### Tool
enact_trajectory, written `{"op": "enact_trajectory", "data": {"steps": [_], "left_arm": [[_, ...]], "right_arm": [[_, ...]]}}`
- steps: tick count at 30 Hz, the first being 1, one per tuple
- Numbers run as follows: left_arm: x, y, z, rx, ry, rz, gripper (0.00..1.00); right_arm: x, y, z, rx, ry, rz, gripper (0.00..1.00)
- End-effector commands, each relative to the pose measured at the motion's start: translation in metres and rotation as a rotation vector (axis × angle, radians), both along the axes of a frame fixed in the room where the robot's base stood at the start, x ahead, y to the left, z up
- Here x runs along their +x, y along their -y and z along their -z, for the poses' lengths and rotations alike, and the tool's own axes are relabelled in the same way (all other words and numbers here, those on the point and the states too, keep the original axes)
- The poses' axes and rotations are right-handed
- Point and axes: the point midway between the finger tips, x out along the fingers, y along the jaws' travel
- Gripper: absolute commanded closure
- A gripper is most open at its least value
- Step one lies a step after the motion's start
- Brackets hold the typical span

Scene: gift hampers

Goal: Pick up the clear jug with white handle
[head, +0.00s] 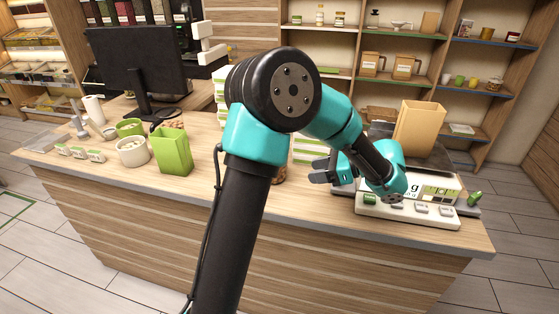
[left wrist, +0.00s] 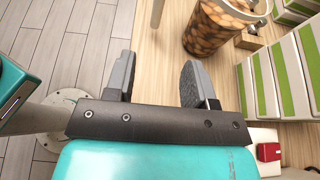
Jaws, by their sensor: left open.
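A clear container (left wrist: 222,28) filled with brown round pieces stands at the top of the left wrist view, with a pale part at its rim that could be the white handle. I cannot tell whether it is the jug. In the head view, only a brown sliver (head: 280,174) shows beside my left arm, and the arm hides the rest. My left gripper (head: 322,172) is open and empty over the counter, left of the scale. In the left wrist view, its spread fingers (left wrist: 157,82) are apart from the container. My right gripper is not in view.
The counter (head: 330,213) holds a scale (head: 372,209), a tan paper bag (head: 418,130), a green bag (head: 173,152), a white cup (head: 132,153) and a monitor (head: 135,68). Green-and-white striped boxes (left wrist: 285,75) stand right of the container. Shelves line the back.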

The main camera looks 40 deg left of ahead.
Motion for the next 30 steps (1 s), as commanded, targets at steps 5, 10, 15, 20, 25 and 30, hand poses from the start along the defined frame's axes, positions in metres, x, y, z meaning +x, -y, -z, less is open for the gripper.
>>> {"op": "enact_trajectory", "data": {"steps": [5, 10, 15, 20, 25, 30], "left_arm": [[-0.001, -0.001, 0.001, -0.001, 0.001, -0.001, 0.50], [-0.006, -0.012, 0.005, 0.000, 0.002, -0.005, 0.50], [-0.018, -0.033, 0.016, -0.001, 0.001, -0.004, 0.50], [-0.030, -0.056, 0.026, -0.002, 0.001, -0.006, 0.50], [-0.042, -0.080, 0.038, -0.002, 0.002, -0.006, 0.50], [-0.051, -0.097, 0.045, -0.002, 0.003, -0.004, 0.50]], "right_arm": [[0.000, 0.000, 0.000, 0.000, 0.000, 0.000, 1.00], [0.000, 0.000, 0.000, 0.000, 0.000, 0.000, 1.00], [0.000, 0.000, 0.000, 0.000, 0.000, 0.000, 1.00], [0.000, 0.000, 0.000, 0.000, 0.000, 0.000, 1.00], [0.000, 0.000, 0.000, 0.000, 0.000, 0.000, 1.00], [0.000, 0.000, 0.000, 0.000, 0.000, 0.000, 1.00]]}}
